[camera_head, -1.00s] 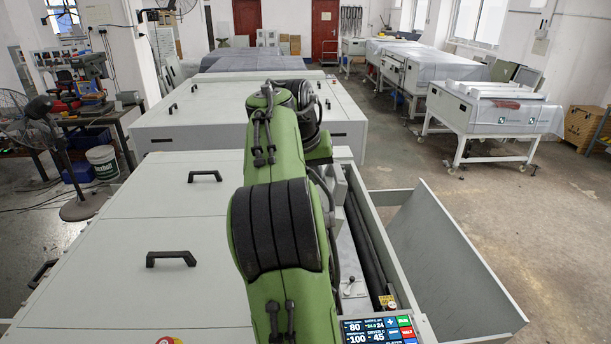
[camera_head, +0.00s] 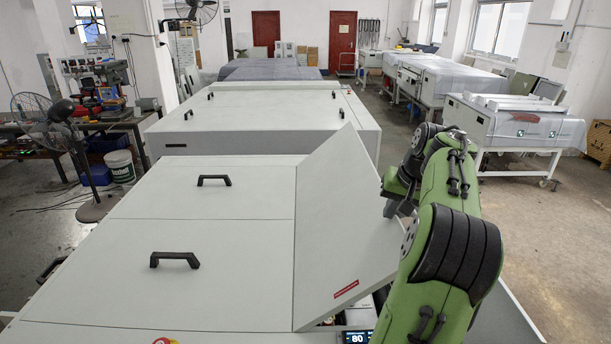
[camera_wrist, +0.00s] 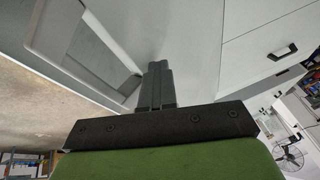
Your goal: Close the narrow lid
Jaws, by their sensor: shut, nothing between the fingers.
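The narrow lid (camera_head: 345,220) is a light grey panel on the right side of the near machine in the head view. It stands tilted above its opening, raised on the right, with a red label near its lower edge. A gap shows under that edge. My gripper (camera_wrist: 158,78) is shut and empty in the wrist view, its dark fingers against or just above a pale panel; contact is unclear. In the head view my arm is at the lid's right side, and its end is at the lid's right edge, mostly hidden behind the arm.
The wide lid (camera_head: 240,240) with two black handles lies flat left of the narrow lid. The control screen (camera_head: 357,337) is partly covered at the bottom. A second machine (camera_head: 265,120) stands behind. Open floor (camera_head: 540,230) lies to the right.

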